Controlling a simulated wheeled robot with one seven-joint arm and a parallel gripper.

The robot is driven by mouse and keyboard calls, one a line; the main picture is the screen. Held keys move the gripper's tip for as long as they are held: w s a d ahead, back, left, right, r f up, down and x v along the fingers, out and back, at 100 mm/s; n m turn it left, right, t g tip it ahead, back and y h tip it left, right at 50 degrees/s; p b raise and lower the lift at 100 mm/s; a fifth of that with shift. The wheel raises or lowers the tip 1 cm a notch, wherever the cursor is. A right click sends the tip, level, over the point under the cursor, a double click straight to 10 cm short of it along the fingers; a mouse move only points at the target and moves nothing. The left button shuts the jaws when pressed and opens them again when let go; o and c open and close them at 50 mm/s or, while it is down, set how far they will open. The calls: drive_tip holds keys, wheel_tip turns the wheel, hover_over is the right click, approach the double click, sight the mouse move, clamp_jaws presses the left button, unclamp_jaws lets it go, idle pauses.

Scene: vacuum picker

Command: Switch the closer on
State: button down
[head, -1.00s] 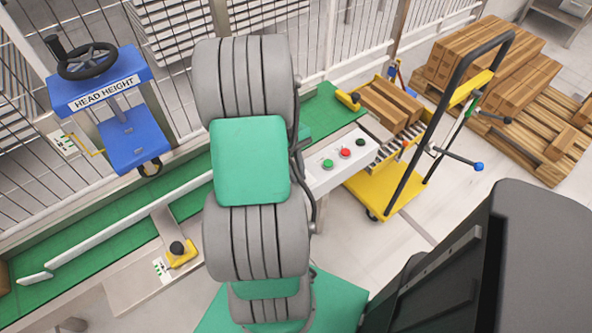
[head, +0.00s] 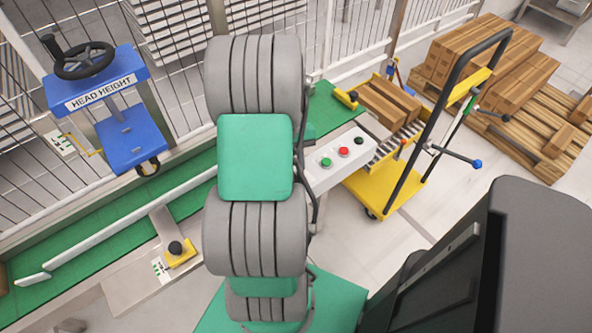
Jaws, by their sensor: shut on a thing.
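No part is labelled as the closer, so I cannot tell which it is. A white control panel (head: 322,176) stands by the conveyor, right of my grey and green arm. On it are a green button (head: 326,162), a red button (head: 344,151) and a black button (head: 359,141). A black knob on a yellow base (head: 182,255) sits on the near ledge, left of my arm. My gripper is not visible; my arm covers the middle of the view, and what is behind it is hidden.
A blue stand with a black handwheel (head: 84,60) reads "HEAD HEIGHT". A green conveyor (head: 95,215) runs along the mesh fence (head: 290,50). A yellow trolley (head: 385,195) and a pallet of brown boxes (head: 480,60) stand right.

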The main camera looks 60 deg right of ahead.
drive_tip(key=c, duration=1.4)
unclamp_jaws()
drive_tip(key=p+v, duration=0.1)
drive_tip(key=v, duration=0.6)
drive_tip(key=shift+w+r, duration=0.15)
drive_tip(key=shift+r, duration=0.2)
drive_tip(key=shift+d, duration=0.1)
